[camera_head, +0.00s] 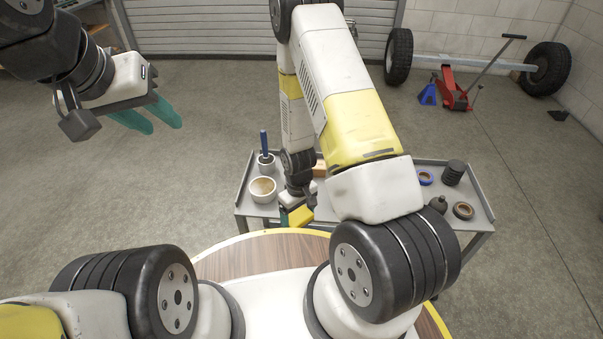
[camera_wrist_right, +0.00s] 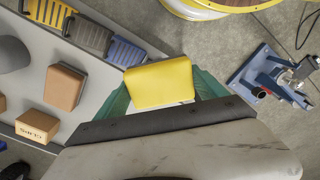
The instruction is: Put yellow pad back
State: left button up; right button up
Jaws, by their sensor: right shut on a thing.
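The yellow pad (camera_wrist_right: 160,83) is a small block held between the two teal fingers of my right gripper (camera_wrist_right: 163,92) in the right wrist view. In the head view, the pad (camera_head: 300,215) shows at the end of my right arm, by the near edge of the grey cart (camera_head: 463,228). My right gripper (camera_head: 291,214) is partly hidden there by its own arm. My left gripper (camera_head: 152,116) is at upper left, over the floor, with its teal fingers apart and nothing between them.
The wrist view shows brown blocks (camera_wrist_right: 64,87) and ribbed blue (camera_wrist_right: 127,52) and grey (camera_wrist_right: 90,37) pieces on the cart. A bowl (camera_head: 263,190), tape rolls (camera_head: 463,211) and a dark bottle (camera_head: 438,204) stand on it too. A red jack (camera_head: 455,92) stands beyond on the floor.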

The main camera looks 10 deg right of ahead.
jog(key=w+d, duration=0.2)
jog(key=w, duration=0.2)
jog(key=w+d, duration=0.2)
jog(key=w, duration=0.1)
jog(key=w+d+f, duration=0.1)
jog(key=w, duration=0.3)
jog(key=shift+w+d, duration=0.3)
jog(key=shift+d, duration=0.1)
jog(key=shift+w+d+f, duration=0.15)
jog(key=shift+w+f, duration=0.1)
jog(key=shift+f, duration=1.6)
jog(key=o, duration=1.2)
jog(key=shift+f, duration=0.1)
jog(key=shift+o, duration=0.3)
